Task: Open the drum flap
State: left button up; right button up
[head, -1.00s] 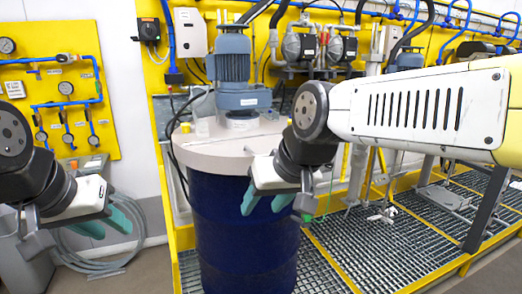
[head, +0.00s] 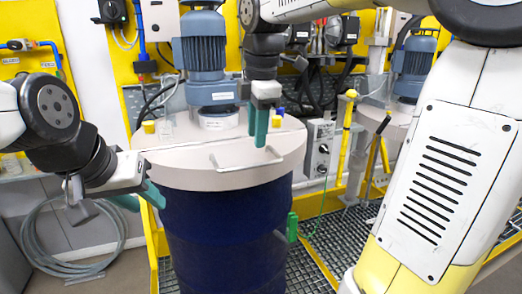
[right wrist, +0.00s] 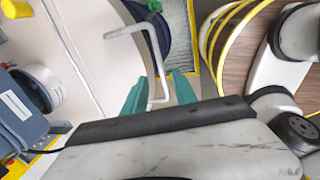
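The blue drum (head: 225,240) stands upright with a pale lid (head: 190,165) on top. The front part of the lid is the flap (head: 225,178), with a light bent bar handle (head: 245,164). My right gripper (head: 257,128) points down over the lid, close to the handle's right end. In the right wrist view, the handle (right wrist: 150,62) runs in between the open teal fingers of the right gripper (right wrist: 158,90); I cannot tell whether they touch it. The flap looks closed. My left gripper (head: 140,200) is open and empty, left of the drum.
A blue-grey motor (head: 206,55) stands on the lid's rear part, with a yellow cap (head: 149,127) beside it. A second drum with a motor (head: 413,65) is behind right. A coiled hose (head: 70,240) lies at the left. My right arm covers the right side.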

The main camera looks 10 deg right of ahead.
aim_at(255, 165)
jog(key=f, duration=0.2)
jog(key=w+f, duration=0.1)
jog(key=f, duration=0.4)
jog(key=shift+w+a+f, duration=0.15)
jog(key=shift+w+f, duration=0.05)
jog(key=shift+w, duration=0.05)
grip_shut()
dwell(1.1)
